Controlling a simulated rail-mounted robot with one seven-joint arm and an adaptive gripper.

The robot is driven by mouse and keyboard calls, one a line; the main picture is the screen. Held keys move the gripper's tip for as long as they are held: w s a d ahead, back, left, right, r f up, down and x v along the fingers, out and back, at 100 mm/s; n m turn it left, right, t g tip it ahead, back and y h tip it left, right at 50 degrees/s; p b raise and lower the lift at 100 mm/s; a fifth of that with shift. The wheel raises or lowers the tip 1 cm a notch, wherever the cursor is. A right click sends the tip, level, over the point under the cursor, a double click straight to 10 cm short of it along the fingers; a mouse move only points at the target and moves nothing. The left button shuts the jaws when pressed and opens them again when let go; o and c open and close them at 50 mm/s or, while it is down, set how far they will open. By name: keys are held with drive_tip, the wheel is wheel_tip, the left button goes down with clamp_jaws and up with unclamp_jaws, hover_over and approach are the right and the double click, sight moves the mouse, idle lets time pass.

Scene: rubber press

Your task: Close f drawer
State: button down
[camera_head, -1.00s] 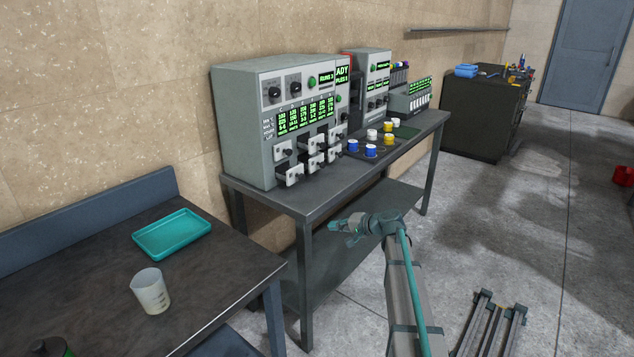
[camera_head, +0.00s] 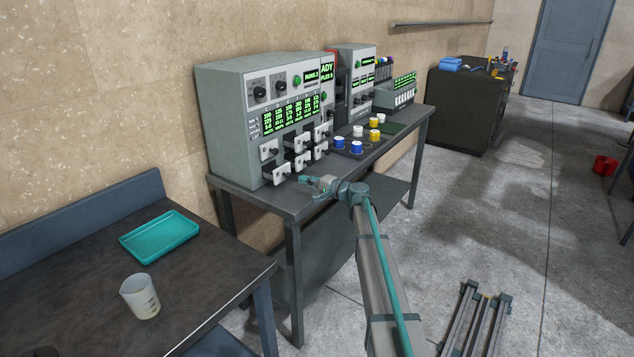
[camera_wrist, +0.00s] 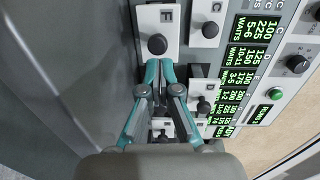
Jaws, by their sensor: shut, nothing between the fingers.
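The F drawer (camera_head: 282,174) is the lower left one on the grey press machine (camera_head: 232,130). Its white front stands out from the machine face, so it looks pulled out. In the wrist view the F drawer front (camera_wrist: 171,17) with its black knob (camera_wrist: 157,44) is at the top. My gripper (camera_head: 306,180) is in front of the lower drawers, to the right of the F drawer. In the wrist view my gripper (camera_wrist: 160,70) is shut and empty, its fingertips just below the F knob in the picture. I cannot tell whether they touch the front.
Other drawers with black knobs, among them the C drawer (camera_wrist: 206,22), are close beside. A dark tray (camera_head: 349,148) with blue, white and yellow cups lies right on the bench (camera_head: 250,196). A teal tray (camera_head: 160,237) and a beaker (camera_head: 140,297) stand on the nearer table.

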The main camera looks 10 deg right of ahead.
sight(283, 180)
drive_tip(key=p+x, duration=0.1)
drive_tip(key=x, duration=0.3)
drive_tip(key=shift+w+a, duration=0.15)
drive_tip(key=shift+w+a+f, duration=0.1)
drive_tip(key=shift+w+a+f+b, duration=0.1)
drive_tip(key=shift+w+a+b, duration=0.05)
drive_tip(key=shift+w+b, duration=0.15)
drive_tip(key=b+x, duration=0.3)
drive_tip(key=x, duration=0.2)
drive_tip(key=shift+w+a, duration=0.3)
drive_tip(key=shift+r, duration=0.4)
